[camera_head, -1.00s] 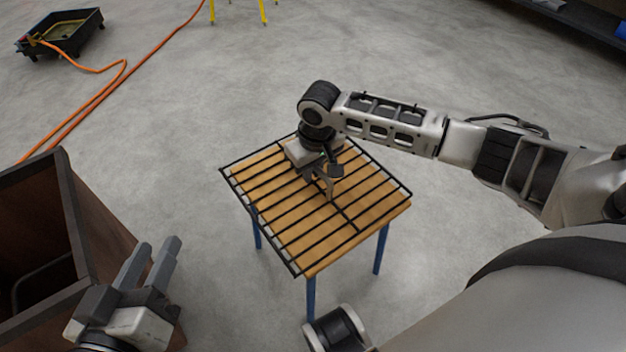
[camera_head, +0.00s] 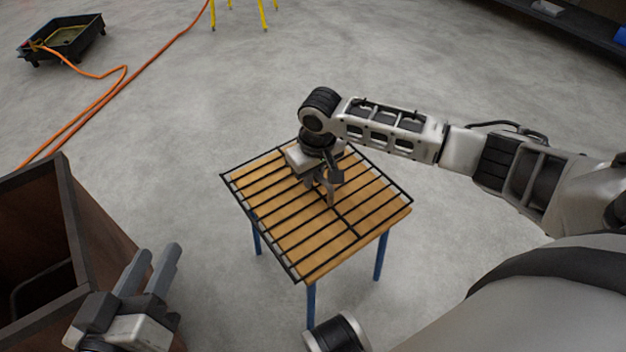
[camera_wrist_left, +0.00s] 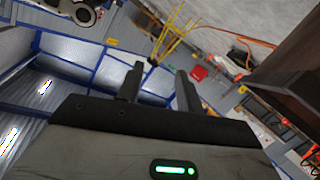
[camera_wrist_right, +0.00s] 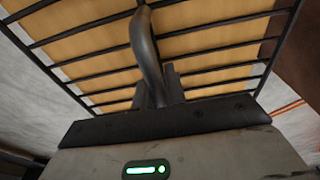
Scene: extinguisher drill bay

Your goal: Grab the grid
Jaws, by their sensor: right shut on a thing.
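The grid (camera_head: 283,222) is a black wire rack at the small wooden table with blue legs, its bars running over the top (camera_head: 377,224). It also shows in the right wrist view (camera_wrist_right: 101,71). My right gripper (camera_head: 328,196) points down at the middle of the grid. In the right wrist view its fingers (camera_wrist_right: 158,88) are shut at a thick dark curved bar (camera_wrist_right: 146,45), which looks like the grid's handle. My left gripper (camera_head: 148,273) is open and empty, left of the table; its parted fingers show in the left wrist view (camera_wrist_left: 160,85).
A brown open-topped bin (camera_head: 92,215) with a dark rim stands at the left, beside my left gripper. An orange hose (camera_head: 92,110) runs to a black tray (camera_head: 62,40) at the back left. Yellow legs (camera_head: 238,14) stand at the back. The floor around the table is clear.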

